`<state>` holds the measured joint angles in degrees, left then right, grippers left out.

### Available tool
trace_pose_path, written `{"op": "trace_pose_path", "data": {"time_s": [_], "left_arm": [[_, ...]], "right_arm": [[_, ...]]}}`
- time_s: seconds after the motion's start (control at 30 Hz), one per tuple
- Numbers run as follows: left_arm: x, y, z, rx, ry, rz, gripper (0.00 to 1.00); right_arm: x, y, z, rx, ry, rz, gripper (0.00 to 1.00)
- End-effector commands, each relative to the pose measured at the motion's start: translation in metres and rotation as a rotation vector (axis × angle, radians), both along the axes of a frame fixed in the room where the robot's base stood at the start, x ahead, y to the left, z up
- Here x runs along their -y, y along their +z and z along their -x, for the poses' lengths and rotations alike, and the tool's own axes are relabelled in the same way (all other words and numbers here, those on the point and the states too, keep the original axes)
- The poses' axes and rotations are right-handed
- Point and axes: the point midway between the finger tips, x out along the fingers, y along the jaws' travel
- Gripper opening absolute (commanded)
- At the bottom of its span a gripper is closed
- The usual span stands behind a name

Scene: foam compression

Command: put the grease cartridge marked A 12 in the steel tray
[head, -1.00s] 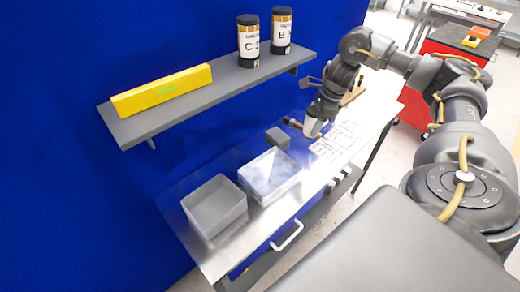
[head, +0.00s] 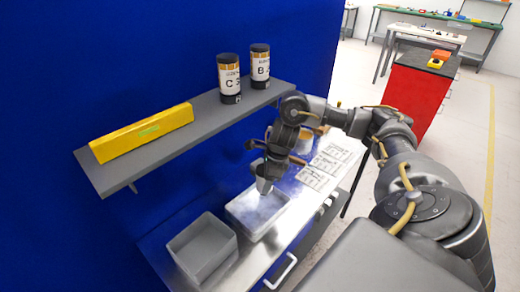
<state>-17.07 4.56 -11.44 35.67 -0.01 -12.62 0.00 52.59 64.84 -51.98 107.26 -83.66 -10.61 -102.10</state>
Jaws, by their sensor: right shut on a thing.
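My right gripper (head: 264,188) points down over the shiny steel tray (head: 232,214) on the bench. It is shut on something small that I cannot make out. I cannot tell whether its tips are inside the tray or above it. Two dark-capped cartridges with white labels stand upright on the wall shelf, one marked C (head: 229,80) and one marked B (head: 260,68). The rest of their marks is too small to read. I can make out no label A 12. My left gripper is not in view.
A grey open bin (head: 203,247) stands left of the tray. A yellow box (head: 142,132) lies on the grey shelf (head: 200,112) above the bench. Printed sheets (head: 325,165) lie right of the tray. A brown-and-dark item (head: 298,160) lies behind the arm. A red cabinet (head: 415,90) stands farther off.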

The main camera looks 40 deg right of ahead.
Motion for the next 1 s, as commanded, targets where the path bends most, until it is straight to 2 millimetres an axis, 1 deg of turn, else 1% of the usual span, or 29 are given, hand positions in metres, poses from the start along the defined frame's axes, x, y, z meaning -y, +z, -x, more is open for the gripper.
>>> {"op": "trace_pose_path", "data": {"time_s": [0.03, 0.13, 0.23, 0.37, 0.47, 0.6, 0.73, 1.0], "left_arm": [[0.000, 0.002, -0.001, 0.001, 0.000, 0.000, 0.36], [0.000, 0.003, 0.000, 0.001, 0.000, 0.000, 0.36], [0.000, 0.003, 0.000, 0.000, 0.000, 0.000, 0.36], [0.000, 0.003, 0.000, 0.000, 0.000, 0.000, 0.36], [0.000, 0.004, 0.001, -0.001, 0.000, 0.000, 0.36], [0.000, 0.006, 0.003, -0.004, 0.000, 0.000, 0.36], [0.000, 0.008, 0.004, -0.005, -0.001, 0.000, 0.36], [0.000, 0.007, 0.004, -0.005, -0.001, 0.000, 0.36]], "right_arm": [[-0.007, -0.007, 0.000, -0.002, 0.001, -0.003, 0.18], [-0.015, -0.017, -0.002, 0.000, -0.001, -0.002, 0.18], [-0.019, -0.022, -0.003, 0.003, -0.001, 0.000, 0.18], [-0.020, -0.023, -0.004, 0.003, -0.002, 0.000, 0.18], [-0.026, -0.030, -0.003, 0.001, 0.000, -0.002, 0.18], [-0.026, -0.047, -0.002, -0.003, -0.003, -0.003, 0.18], [-0.025, -0.058, -0.003, 0.000, -0.002, -0.001, 0.18], [-0.025, -0.060, -0.004, 0.003, -0.001, 0.001, 0.18]]}}
